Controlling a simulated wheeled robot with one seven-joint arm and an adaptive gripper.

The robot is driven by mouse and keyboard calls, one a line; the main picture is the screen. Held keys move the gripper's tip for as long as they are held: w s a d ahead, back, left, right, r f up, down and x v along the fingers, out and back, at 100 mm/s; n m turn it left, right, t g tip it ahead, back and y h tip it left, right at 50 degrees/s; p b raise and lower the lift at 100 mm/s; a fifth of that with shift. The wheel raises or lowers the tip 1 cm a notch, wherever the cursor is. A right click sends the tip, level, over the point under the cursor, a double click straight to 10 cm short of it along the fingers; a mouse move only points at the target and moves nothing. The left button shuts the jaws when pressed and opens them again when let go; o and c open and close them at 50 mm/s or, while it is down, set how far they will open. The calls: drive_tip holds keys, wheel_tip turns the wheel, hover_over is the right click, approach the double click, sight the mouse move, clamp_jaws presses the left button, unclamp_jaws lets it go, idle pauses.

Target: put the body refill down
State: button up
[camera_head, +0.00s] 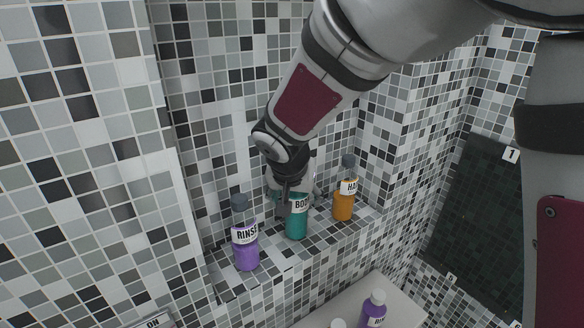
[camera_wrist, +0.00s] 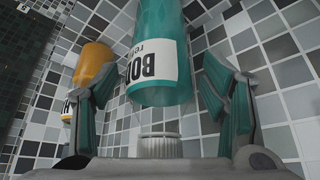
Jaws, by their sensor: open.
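The body refill is a teal bottle (camera_head: 297,226) with a white "BOD" label. It appears upright on the tiled ledge (camera_head: 280,258) between two other bottles. My gripper (camera_head: 293,194) is over its top from above and hides its cap and neck in the head view. In the wrist view the teal bottle (camera_wrist: 165,35) shows upside down, with its grey ribbed cap (camera_wrist: 160,146) close to the palm. The fingers of my gripper (camera_wrist: 156,85) are spread on both sides of the bottle, with gaps visible. My gripper is open.
A purple "RINSE" bottle (camera_head: 246,246) stands left on the ledge, and an orange bottle (camera_head: 344,205) stands right, near one finger. Below, a pale surface (camera_head: 398,304) holds a white-capped purple bottle (camera_head: 374,312). Tiled walls close in behind and right.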

drive_tip(key=v, duration=1.1)
drive_tip(key=s+d+r, duration=0.3)
drive_tip(key=s+d, duration=0.5)
drive_tip(key=d, duration=0.5)
drive_tip(key=s+d+n+y, duration=0.1)
drive_tip(key=s+d, duration=0.5)
drive_tip(key=s, duration=0.6)
drive_tip(key=shift+s+f+n+b, duration=0.25)
drive_tip(key=shift+f+n+b, duration=0.15)
drive_tip(key=shift+n, duration=0.2)
drive_tip(key=shift+d, duration=0.1)
drive_tip(key=w+f+b, duration=0.3)
drive_tip(key=shift+w+f, duration=0.15)
drive_tip(key=shift+w, duration=0.2)
